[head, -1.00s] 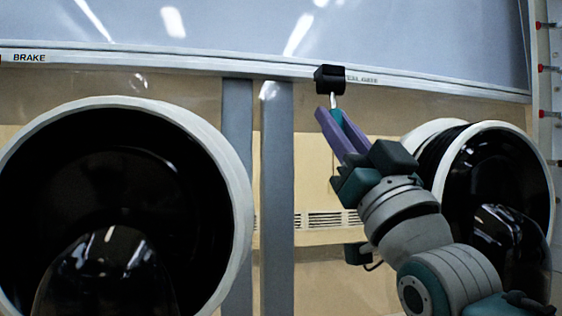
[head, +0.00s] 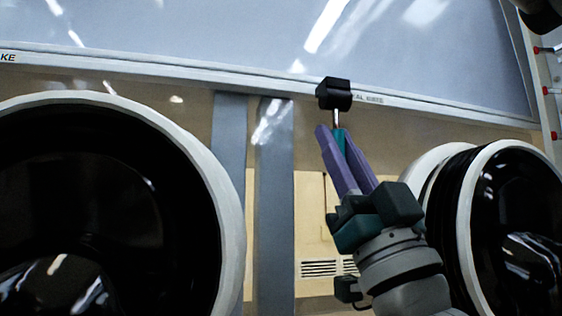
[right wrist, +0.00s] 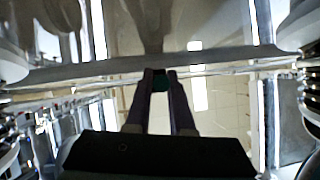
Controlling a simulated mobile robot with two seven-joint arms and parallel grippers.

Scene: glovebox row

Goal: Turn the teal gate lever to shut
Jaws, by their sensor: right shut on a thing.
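The teal gate lever (head: 341,141) hangs below a black block (head: 334,94) on the white rail, joined to it by a short metal stem. A partly hidden label reading "…AL GATE" sits beside the block. My right gripper (head: 333,134) is shut on the lever, its purple fingers on either side of the teal handle. The lever points down and leans slightly to the right.
A large black glove port with a white rim (head: 222,190) fills the left. Another port (head: 530,215) stands close to the right of my right arm. Grey uprights (head: 274,200) stand left of the gripper. A glass pane lies above the rail.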

